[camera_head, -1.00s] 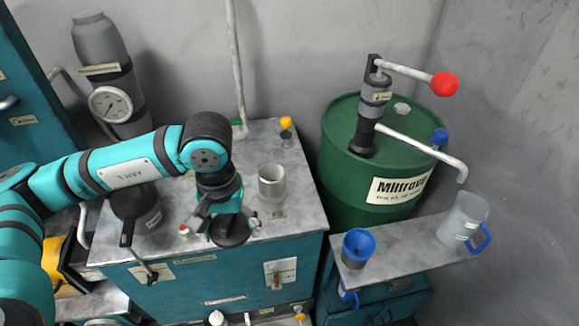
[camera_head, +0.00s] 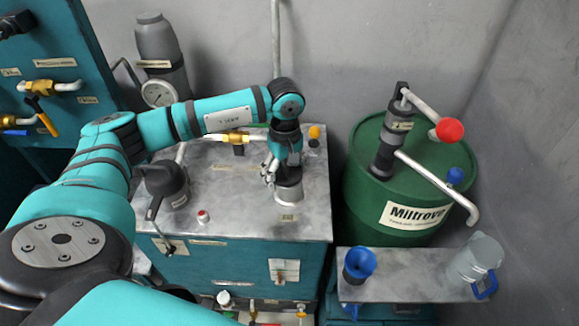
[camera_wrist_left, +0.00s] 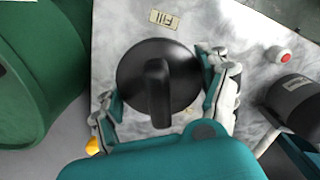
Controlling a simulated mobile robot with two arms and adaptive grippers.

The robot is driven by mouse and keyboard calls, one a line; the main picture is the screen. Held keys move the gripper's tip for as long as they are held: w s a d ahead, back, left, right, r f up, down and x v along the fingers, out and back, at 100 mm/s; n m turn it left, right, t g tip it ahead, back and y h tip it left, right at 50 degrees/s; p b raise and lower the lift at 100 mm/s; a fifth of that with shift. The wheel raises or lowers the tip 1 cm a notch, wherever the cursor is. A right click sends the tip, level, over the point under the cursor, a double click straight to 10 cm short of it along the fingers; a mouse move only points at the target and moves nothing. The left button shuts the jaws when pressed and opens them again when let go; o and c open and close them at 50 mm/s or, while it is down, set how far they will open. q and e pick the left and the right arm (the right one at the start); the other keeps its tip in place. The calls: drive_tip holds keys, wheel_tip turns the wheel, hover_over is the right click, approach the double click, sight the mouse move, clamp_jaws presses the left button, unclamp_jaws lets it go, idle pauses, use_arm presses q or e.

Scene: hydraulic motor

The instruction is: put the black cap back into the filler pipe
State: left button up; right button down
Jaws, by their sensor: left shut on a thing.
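The black cap (camera_wrist_left: 158,80), a round dark disc with a raised bar handle, is between the fingers of my left gripper (camera_head: 284,166). In the left wrist view the gripper's fingers (camera_wrist_left: 165,92) are closed on both sides of its rim. The grey metal filler pipe (camera_head: 288,193) stands on the cabinet top (camera_head: 240,225), directly below the gripper in the head view. The gripper hides most of the cap there, and the cap hides the pipe mouth in the wrist view. I cannot tell whether the cap is seated or just above the mouth. My right gripper is not in view.
A "Fill" label (camera_wrist_left: 165,18) lies beside the cap. A small red-topped knob (camera_head: 203,216) and a dark cylindrical unit (camera_head: 167,182) are to the left. A yellow-topped fitting (camera_head: 314,133) is behind. A green drum (camera_head: 365,190) and a shelf with a blue funnel (camera_head: 359,264) stand right.

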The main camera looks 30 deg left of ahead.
use_arm(q)
drive_tip(key=w, duration=0.1)
drive_tip(key=w+a, duration=0.1)
drive_tip(key=w, duration=0.1)
drive_tip(key=shift+f+p, duration=0.15)
drive_tip(key=shift+p, duration=0.15)
wheel_tip(320, 180, down, 3)
drive_tip(key=shift+a+r+p, duration=0.1)
drive_tip(key=shift+r+p, duration=0.05)
drive_tip(key=shift+p, duration=0.75)
drive_tip(key=shift+f, duration=0.6)
drive_tip(key=shift+w+f+b, duration=0.1)
drive_tip(key=shift+f+b, duration=0.35)
drive_tip(key=shift+b, duration=0.25)
drive_tip(key=o, duration=1.2)
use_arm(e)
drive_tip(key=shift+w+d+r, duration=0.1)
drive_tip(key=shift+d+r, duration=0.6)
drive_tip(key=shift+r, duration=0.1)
